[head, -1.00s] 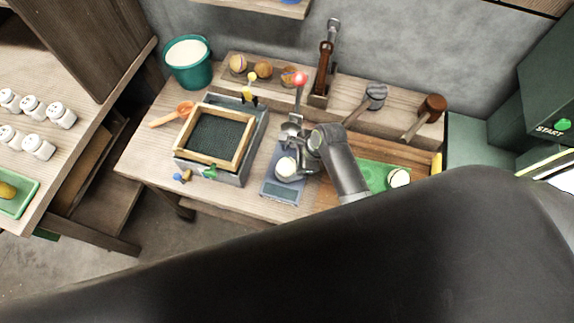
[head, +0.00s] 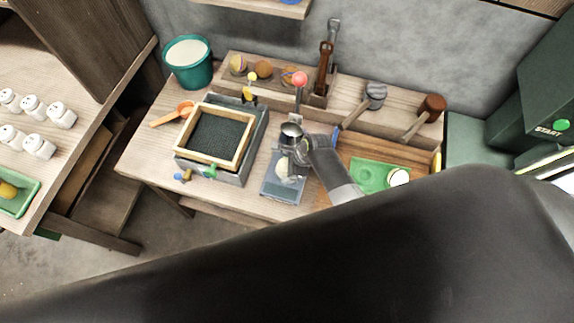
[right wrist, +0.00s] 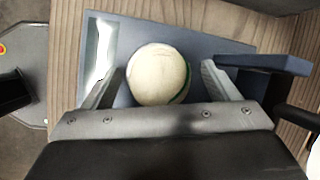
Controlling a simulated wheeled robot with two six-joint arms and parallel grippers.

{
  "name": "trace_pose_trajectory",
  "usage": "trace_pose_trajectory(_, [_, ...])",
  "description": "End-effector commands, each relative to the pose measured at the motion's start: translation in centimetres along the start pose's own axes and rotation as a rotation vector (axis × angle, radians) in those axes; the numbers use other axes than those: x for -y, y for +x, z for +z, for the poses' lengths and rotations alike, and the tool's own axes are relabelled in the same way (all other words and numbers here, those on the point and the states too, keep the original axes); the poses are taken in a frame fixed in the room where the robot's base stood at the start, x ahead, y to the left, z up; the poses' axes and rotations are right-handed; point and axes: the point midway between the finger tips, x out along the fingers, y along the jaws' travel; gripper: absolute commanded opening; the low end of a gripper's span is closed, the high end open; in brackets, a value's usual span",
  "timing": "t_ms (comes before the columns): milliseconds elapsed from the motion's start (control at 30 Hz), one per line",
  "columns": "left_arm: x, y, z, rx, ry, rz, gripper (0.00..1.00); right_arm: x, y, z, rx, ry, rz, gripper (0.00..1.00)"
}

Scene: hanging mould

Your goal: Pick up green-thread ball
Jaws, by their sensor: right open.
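The green-thread ball (right wrist: 158,74) is off-white with a green line along its right edge in the right wrist view. It sits on the blue-grey scale (right wrist: 205,45). My right gripper (right wrist: 163,68) is open, with one finger on each side of the ball; whether either touches it I cannot tell. In the head view the right gripper (head: 287,158) is over the scale (head: 283,191) and partly covers the ball (head: 282,167). My left gripper is not in view.
Left of the scale stands a wooden-framed sieve (head: 243,153) on a grey box. A pale ball (head: 399,177) rests by the green mat (head: 370,176) at right. A teal bucket (head: 190,73) stands at the back left.

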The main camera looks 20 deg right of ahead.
Motion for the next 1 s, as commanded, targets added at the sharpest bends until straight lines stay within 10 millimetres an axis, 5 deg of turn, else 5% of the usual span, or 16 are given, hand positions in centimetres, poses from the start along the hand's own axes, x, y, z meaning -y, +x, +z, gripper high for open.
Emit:
trace_pose_trajectory(167, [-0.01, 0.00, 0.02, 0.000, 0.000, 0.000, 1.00, 0.00, -0.01, 0.02, 0.000, 0.000, 0.000, 0.80])
trace_pose_trajectory(533, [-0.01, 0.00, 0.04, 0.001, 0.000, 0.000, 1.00, -0.02, -0.02, 0.00, 0.000, 0.000, 0.000, 0.33])
trace_pose_trajectory(1000, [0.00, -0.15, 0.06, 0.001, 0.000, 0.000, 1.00, 0.20, -0.96, 0.44, 0.002, 0.000, -0.001, 0.33])
